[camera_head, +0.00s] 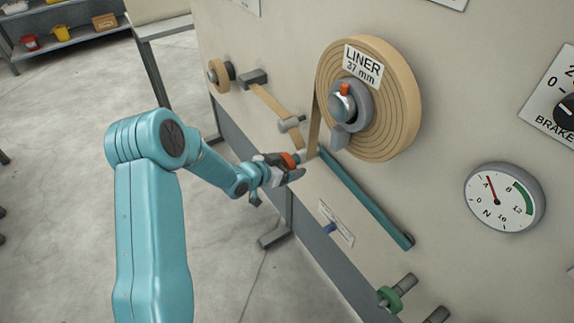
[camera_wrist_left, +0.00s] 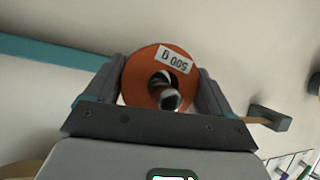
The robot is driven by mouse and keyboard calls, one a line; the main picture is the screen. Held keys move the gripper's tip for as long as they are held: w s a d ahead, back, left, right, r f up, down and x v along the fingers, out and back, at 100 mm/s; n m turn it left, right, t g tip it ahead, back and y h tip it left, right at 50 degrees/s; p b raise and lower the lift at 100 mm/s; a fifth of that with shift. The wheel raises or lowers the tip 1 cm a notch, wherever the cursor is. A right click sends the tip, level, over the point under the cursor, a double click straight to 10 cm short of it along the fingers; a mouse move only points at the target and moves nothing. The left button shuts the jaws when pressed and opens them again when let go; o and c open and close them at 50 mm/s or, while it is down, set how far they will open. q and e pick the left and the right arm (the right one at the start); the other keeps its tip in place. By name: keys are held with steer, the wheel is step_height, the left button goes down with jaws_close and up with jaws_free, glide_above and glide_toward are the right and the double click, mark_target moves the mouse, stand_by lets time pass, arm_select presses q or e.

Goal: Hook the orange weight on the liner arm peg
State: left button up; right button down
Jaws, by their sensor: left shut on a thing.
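My left gripper (camera_head: 292,168) is shut on the orange weight (camera_head: 288,160), close to the upper left end of the teal liner arm (camera_head: 365,200). In the left wrist view the weight (camera_wrist_left: 143,72) is a ring with an upside-down "500 g" label, held between both fingers. A round metallic peg end (camera_wrist_left: 170,99) shows in the ring's hole; how far the ring is around it I cannot tell. The liner arm (camera_wrist_left: 45,57) runs behind the weight from the left. In the head view the fingers and weight mostly hide the peg. My right gripper is out of view.
The liner roll (camera_head: 395,90) stands out from the panel above the arm, its tan strip running down near the weight. A green weight (camera_head: 388,298) is on a lower peg. A round gauge (camera_head: 504,197) is at right. Open floor (camera_head: 60,200) lies left.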

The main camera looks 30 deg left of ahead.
arm_select(q)
step_height(320, 180, down, 7)
steer(key=b, duration=0.6)
steer(key=o, duration=1.9)
steer(key=shift+c, duration=0.2)
steer(key=shift+s, duration=0.1)
steer(key=v, duration=1.6)
steer(key=d+f+g+h+p, duration=0.2)
steer(key=d+f, duration=0.2)
steer(key=d, duration=0.7)
steer(key=d+f+g+h+p, duration=0.2)
steer(key=d+f, duration=0.1)
steer(key=d, duration=0.8)
steer(key=s+d+f+n+g+y, duration=0.1)
steer(key=s+d+f+n+g, duration=0.1)
steer(key=s+f+g, duration=0.2)
steer(key=s+d+f+n+g+y, duration=0.1)
steer(key=s+f+g, duration=0.3)
steer(key=s, duration=0.7)
step_height(320, 180, down, 2)
steer(key=shift+d+f+n+p, duration=0.25)
steer(key=shift+d+n+p, duration=0.1)
steer(key=shift+d+n, duration=0.3)
